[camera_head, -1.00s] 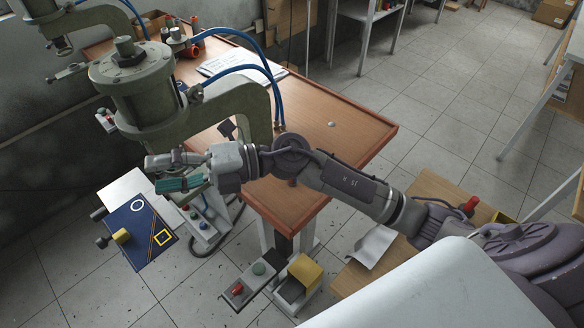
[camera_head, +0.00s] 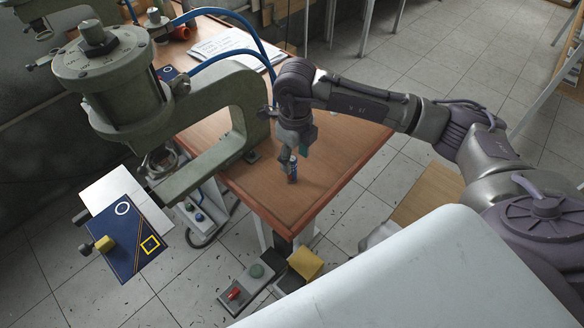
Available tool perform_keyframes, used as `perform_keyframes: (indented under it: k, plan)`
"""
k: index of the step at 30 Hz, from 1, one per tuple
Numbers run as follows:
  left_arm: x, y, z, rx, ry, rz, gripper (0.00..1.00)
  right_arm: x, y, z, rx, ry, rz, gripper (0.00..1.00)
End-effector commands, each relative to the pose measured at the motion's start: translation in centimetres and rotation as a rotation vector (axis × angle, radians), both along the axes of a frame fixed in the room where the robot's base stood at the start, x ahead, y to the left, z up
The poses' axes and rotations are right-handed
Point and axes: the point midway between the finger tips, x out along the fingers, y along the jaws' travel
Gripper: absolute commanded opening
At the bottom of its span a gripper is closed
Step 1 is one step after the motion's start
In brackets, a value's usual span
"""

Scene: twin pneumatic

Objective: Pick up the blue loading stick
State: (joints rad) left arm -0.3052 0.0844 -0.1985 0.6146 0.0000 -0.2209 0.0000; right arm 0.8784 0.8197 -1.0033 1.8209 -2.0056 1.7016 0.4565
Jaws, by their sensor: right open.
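My left gripper is not in view.
A control box (camera_head: 257,272) is low in front. Blue hoses arch behind.

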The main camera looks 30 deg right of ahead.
Motion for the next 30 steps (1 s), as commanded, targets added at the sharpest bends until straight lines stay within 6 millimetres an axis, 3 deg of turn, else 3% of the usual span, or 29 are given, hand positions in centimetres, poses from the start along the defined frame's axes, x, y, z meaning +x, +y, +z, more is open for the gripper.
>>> perform_keyframes:
  k: [8, 16, 25, 26, 30]
  plan:
    - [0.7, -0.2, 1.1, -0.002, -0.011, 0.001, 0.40, 0.1, 0.2, -2.1, 0.001, 0.002, 0.001, 0.56]
    - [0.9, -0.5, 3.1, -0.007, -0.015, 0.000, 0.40, 0.7, 0.4, -5.9, 0.002, 0.002, 0.000, 0.56]
    - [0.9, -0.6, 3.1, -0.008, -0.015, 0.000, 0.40, 0.8, 0.4, -6.8, 0.003, -0.002, 0.002, 0.56]
    - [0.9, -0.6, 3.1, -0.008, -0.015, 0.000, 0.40, 0.8, 0.4, -6.8, 0.003, -0.002, 0.002, 0.54]
    - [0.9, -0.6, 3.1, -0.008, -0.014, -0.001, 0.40, 0.8, 0.4, -6.7, 0.003, -0.002, 0.001, 0.31]
